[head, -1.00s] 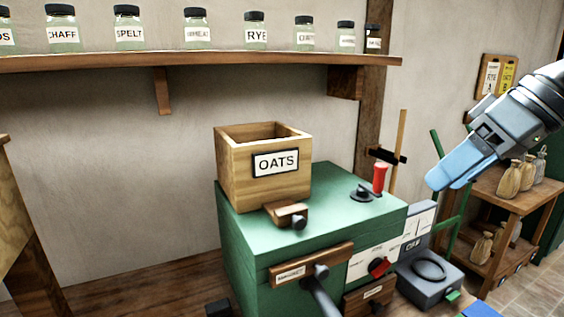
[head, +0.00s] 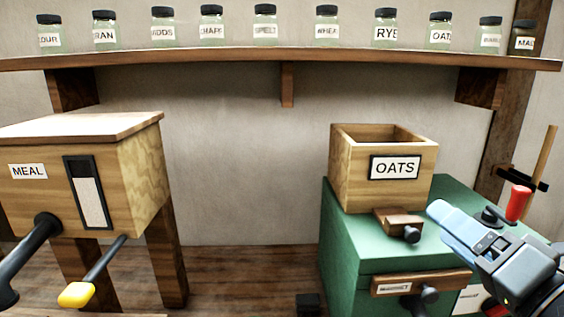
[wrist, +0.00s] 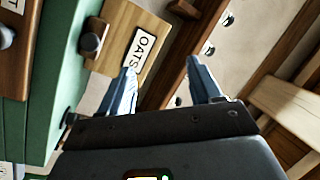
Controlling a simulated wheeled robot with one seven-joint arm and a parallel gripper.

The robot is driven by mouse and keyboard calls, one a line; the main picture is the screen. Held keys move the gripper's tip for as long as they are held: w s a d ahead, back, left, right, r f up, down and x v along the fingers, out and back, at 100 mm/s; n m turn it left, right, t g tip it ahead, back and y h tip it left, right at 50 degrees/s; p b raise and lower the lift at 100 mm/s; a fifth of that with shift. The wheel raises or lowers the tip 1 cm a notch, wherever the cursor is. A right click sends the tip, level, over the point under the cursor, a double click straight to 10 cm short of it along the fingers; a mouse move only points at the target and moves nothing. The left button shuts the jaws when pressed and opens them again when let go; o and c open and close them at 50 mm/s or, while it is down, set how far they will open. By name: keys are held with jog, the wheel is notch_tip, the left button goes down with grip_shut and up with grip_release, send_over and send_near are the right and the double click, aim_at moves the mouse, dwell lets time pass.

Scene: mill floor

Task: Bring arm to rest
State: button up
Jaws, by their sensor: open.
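My gripper (head: 442,220) is at the lower right of the head view, in front of the green machine (head: 345,240). In the wrist view its two blue fingers (wrist: 160,88) stand well apart with nothing between them. A wooden box labelled OATS (head: 345,170) sits on top of the machine, to the left of my gripper; it also shows in the wrist view (wrist: 125,30). My arm comes in from the right edge and hides part of the machine's top and front.
A wooden MEAL bin (head: 40,200) on legs, with a black pipe and a yellow-tipped lever (head: 77,294), stands at the left. A shelf (head: 230,62) of labelled jars spans the wall. A red handle (head: 518,204) rises at the right.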

jog(key=s+a+f+m+g+h, duration=0.25)
jog(key=s+f+h, duration=0.35)
jog(key=s+f, duration=1)
jog(key=s+d+f+n, duration=0.1)
jog(key=s+f+n, duration=0.2)
jog(key=s+n, duration=0.5)
jog(key=s, duration=1.1)
jog(key=shift+s+f+n+g+b, duration=0.2)
jog(key=shift+s+n+g+b, duration=0.15)
